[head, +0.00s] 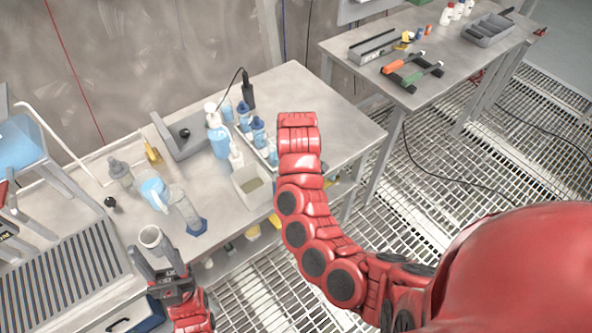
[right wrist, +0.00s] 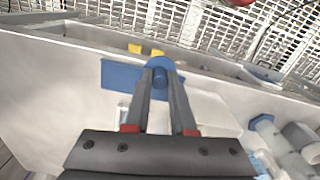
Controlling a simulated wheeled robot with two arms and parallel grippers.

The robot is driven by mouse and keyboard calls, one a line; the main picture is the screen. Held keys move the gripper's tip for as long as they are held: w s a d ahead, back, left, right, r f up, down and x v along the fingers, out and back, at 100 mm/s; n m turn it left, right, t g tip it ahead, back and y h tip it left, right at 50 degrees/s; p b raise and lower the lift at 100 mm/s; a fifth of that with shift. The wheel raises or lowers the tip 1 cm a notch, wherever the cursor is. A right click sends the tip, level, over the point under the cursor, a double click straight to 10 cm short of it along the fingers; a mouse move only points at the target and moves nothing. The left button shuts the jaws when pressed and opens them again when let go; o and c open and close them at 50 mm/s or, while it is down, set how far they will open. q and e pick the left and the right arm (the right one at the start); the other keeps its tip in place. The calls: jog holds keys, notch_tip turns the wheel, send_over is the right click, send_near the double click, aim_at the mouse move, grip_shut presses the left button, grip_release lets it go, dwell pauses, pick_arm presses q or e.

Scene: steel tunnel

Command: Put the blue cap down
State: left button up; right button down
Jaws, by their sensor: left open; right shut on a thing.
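The blue cap (right wrist: 160,64) is between the fingertips of my right gripper (right wrist: 160,76) in the right wrist view, which is shut on it. A flat blue patch (right wrist: 117,77) shows behind the fingers, and I cannot tell the gap between it and the cap. In the head view my right arm curls over the bench edge and hides its own gripper and the cap. My left gripper (head: 158,262) is open at the bench's front edge, with a pale open-topped cylinder (head: 150,236) at its fingertips.
The steel bench (head: 318,108) holds a tray of blue-capped bottles (head: 258,132), a wash bottle (head: 217,137), a blue-based cylinder (head: 188,212) and a ribbed rack (head: 65,280). Its back right corner is bare. A second table (head: 450,62) with tools stands at the right, over grating.

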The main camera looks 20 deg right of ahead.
jog(key=w+d+b, duration=0.1)
jog(key=w, duration=0.1)
jog(key=w+d+b, duration=0.1)
jog(key=w, duration=0.1)
jog(key=w+d+f+b, duration=0.1)
jog(key=w, duration=0.1)
jog(key=shift+w+d, duration=0.2)
jog(key=shift+w, duration=0.1)
jog(key=shift+w+d+b, duration=0.2)
jog(key=shift+w+b, duration=0.15)
jog(key=shift+w, duration=0.15)
notch_tip(320, 180, down, 3)
jog(key=shift+w+f+p, duration=0.1)
jog(key=shift+p, duration=0.85)
jog(key=shift+f, duration=0.2)
jog(key=c, duration=0.8)
grip_release()
jog(key=shift+o, duration=0.2)
